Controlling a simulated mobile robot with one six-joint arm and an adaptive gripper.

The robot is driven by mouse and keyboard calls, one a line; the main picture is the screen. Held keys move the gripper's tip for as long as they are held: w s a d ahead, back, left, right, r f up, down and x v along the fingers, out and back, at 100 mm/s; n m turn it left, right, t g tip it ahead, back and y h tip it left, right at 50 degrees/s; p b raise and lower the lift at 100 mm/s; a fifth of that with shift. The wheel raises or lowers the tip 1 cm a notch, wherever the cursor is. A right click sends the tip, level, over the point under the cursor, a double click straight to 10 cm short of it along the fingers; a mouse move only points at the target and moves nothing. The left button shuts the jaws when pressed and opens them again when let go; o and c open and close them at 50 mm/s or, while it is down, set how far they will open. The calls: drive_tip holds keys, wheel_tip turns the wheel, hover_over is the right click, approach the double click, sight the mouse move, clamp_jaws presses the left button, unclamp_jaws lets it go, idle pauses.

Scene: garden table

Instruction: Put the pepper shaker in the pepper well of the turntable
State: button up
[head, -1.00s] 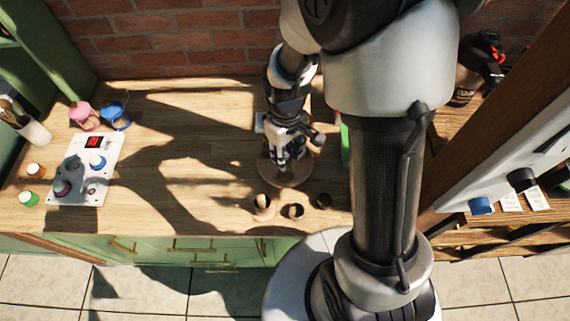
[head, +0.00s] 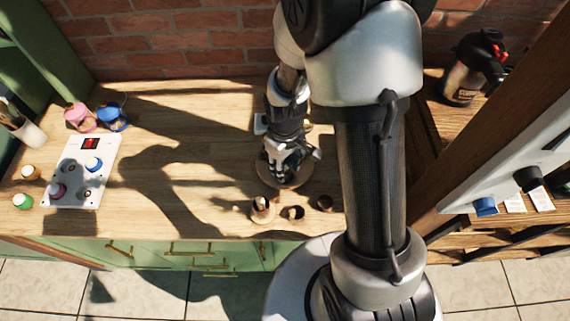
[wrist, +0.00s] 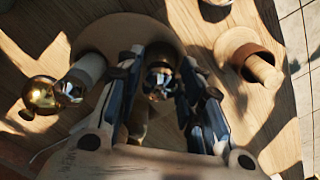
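The round wooden turntable (head: 303,178) is on the worktop, with my gripper (head: 280,175) low over it. In the wrist view the turntable (wrist: 120,32) is behind the fingers. My gripper (wrist: 163,72) appears shut on a shiny, dome-topped shaker (wrist: 160,82), which I take for the pepper shaker. Its lower part is hidden, so I cannot tell whether it is inside a well.
Several small round cups stand in front of the turntable, one (head: 262,208) with a pale cylinder. A white panel (head: 72,185) with knobs and pink and blue items (head: 113,117) are at the left. A dark-topped bottle (head: 465,80) is at the right. The middle-left worktop is clear.

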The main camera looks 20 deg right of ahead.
drive_tip(key=shift+o, duration=1.3)
drive_tip(key=shift+r, duration=0.15)
drive_tip(key=s+r+m+t+p, duration=0.1)
drive_tip(key=s+r+p, duration=0.15)
drive_tip(key=r, duration=0.95)
drive_tip(key=s+r+m+t+p, duration=0.1)
drive_tip(key=s+r, duration=0.2)
drive_tip(key=r, duration=0.9)
drive_tip(key=s+r+m+t, duration=0.2)
drive_tip(key=s+r, duration=0.4)
drive_tip(key=s, duration=0.3)
drive_tip(key=shift+s+m+t, duration=0.3)
drive_tip(key=shift+f, duration=0.15)
